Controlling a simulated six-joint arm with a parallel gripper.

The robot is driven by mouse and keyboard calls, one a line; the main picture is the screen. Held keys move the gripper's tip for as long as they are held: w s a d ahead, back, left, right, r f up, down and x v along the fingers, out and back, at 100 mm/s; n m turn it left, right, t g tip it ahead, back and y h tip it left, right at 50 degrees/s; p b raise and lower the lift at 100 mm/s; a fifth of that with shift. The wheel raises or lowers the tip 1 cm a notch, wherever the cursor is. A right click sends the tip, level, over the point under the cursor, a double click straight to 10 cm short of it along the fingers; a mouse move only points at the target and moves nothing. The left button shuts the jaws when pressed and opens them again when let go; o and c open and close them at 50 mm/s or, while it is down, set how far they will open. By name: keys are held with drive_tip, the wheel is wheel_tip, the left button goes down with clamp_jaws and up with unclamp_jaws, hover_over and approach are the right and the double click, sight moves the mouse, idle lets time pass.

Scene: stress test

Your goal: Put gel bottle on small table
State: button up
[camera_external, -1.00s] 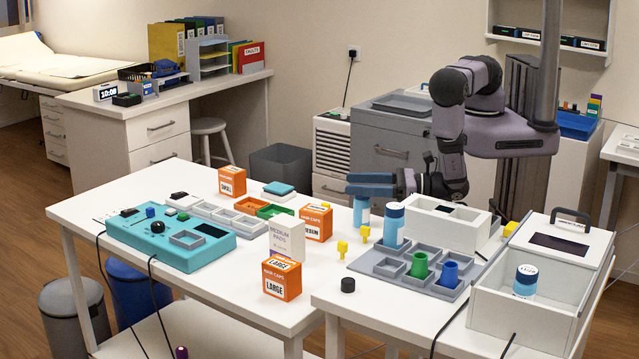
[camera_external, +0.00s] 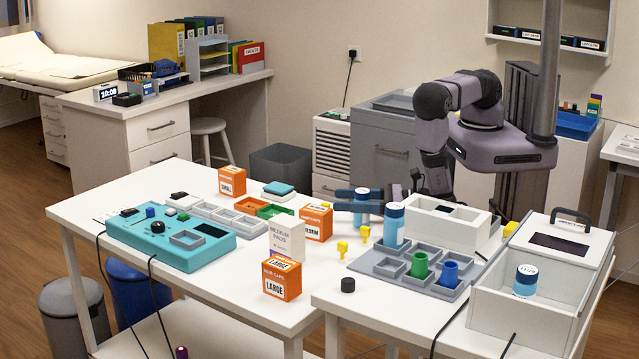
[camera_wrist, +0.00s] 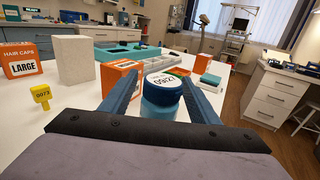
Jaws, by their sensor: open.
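A translucent blue bottle with a white-topped blue lid (camera_external: 362,209) stands upright on the long white table; it also shows in the wrist view (camera_wrist: 160,98). My gripper (camera_external: 342,199) is open, with its blue fingers on either side of this bottle near its upper part. In the wrist view the bottle is between my fingers (camera_wrist: 162,68); whether they touch it is unclear. A similar bottle (camera_external: 393,225) stands to the right, and another (camera_external: 525,281) is in an open white box. Which is the gel bottle I cannot tell. A smaller white table (camera_external: 375,316) is at front right.
A grey compartment tray (camera_external: 371,266) with green and blue cups stands near the front right. Orange boxes (camera_external: 282,279), yellow tags (camera_external: 342,249) and a white carton (camera_external: 286,240) stand near the gripper's left. A white bin (camera_external: 452,229) is close right. A teal device (camera_external: 170,243) lies far left.

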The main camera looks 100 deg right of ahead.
drive_tip(key=c, duration=1.3)
drive_tip(key=shift+r, duration=0.15)
drive_tip(key=shift+c, duration=0.2)
wheel_tip(320, 180, up, 10)
drive_tip(key=b, duration=0.1)
drive_tip(key=s+d+f+m+g+h, duration=0.1)
drive_tip(key=s+d+f+m+h, duration=0.2)
drive_tip(key=d+f, duration=0.3)
drive_tip(key=shift+s+d+f+g+h, duration=0.3)
drive_tip(key=shift+d+f+h, duration=0.1)
drive_tip(key=shift+d+h, duration=0.3)
